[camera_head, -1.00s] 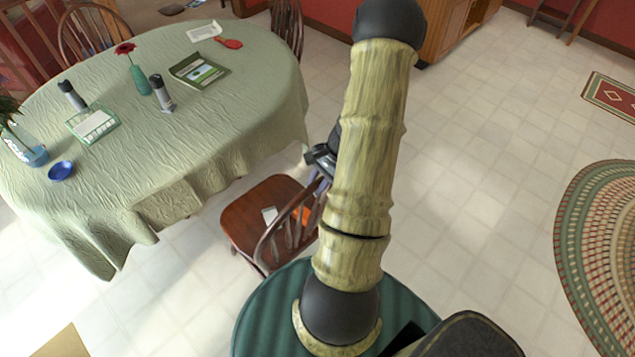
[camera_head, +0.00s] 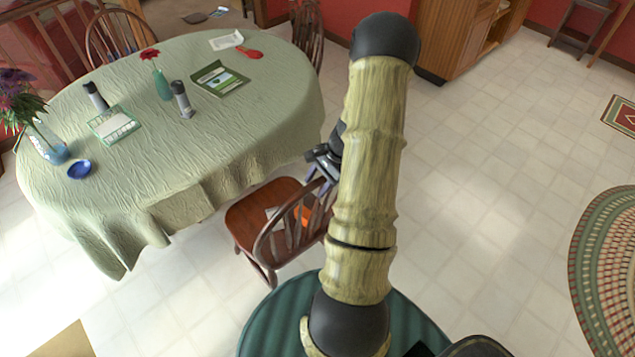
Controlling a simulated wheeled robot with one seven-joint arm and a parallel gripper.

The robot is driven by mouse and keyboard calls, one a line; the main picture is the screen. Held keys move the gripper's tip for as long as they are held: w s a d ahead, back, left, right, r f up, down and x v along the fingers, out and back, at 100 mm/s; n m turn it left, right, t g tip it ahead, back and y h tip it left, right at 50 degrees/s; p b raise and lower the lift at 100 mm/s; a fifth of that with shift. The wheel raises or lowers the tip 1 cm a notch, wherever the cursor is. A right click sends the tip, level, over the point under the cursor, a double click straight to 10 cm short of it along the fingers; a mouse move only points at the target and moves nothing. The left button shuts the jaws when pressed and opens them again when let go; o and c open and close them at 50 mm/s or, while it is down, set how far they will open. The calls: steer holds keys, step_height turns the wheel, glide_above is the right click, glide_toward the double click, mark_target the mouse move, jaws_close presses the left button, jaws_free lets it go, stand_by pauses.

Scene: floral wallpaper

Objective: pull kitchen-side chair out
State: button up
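A brown wooden chair (camera_head: 252,220) with a curved spindle back stands at the near side of the table, its seat just clear of the hanging cloth. A white item and an orange item lie on its seat. My gripper (camera_head: 318,168) is dark and sits above the right side of the chair, close to its back. My arm hides most of the gripper and part of the chair back. Whether the fingers touch the chair, or are open or shut, cannot be seen. The oval table (camera_head: 215,135) wears a pale green cloth.
Other chairs stand at the table's far side (camera_head: 118,35) and far right (camera_head: 307,35). A vase of flowers (camera_head: 48,150) and a blue bowl (camera_head: 80,169) stand on the table. Tiled floor (camera_head: 480,190) is clear to the right, up to a braided rug (camera_head: 600,260).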

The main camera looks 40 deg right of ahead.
steer(key=shift+f, duration=0.1)
steer(key=b+v, duration=0.2)
steer(key=v, duration=1.5)
steer(key=shift+r+b, duration=0.25)
steer(key=shift+b, duration=0.15)
steer(key=shift+w, duration=0.1)
steer(key=s+a+n+h, duration=0.2)
steer(key=a+n, duration=0.6)
steer(key=a, duration=0.6)
steer(key=s+a+n+h, duration=0.2)
steer(key=a+n, duration=0.7)
steer(key=a, duration=0.6)
steer(key=shift+a+f+h, duration=0.2)
steer(key=shift+a+h, duration=0.1)
steer(key=shift+w, duration=0.1)
